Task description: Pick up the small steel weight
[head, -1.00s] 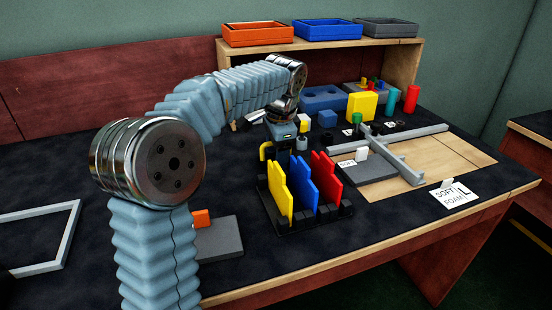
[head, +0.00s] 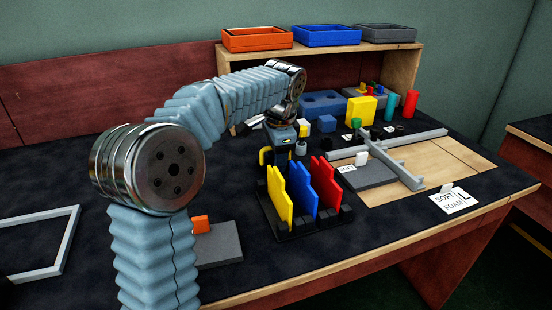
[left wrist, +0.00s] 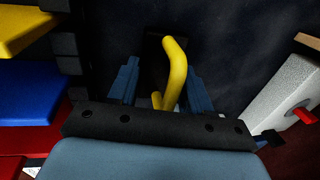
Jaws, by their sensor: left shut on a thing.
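My left gripper (head: 277,158) is low over the dark mat, just behind the rack of coloured plates. It is shut on a yellow bent handle (left wrist: 175,68), which stands between its two fingers in the left wrist view. The handle (head: 264,155) also shows in the head view, beside the fingers; a dark part lies behind it in the wrist view. A small grey cylinder (head: 301,147), which may be the steel weight, stands just right of the gripper, apart from it. The fingertips' contact is partly hidden. My right gripper is not in view.
A black rack (head: 310,224) with yellow, blue and red plates stands close in front. Blue blocks, a yellow block (head: 361,109) and a grey cross-shaped frame (head: 400,170) lie to the right. Coloured trays sit on the shelf behind. The front-left mat has a grey pad.

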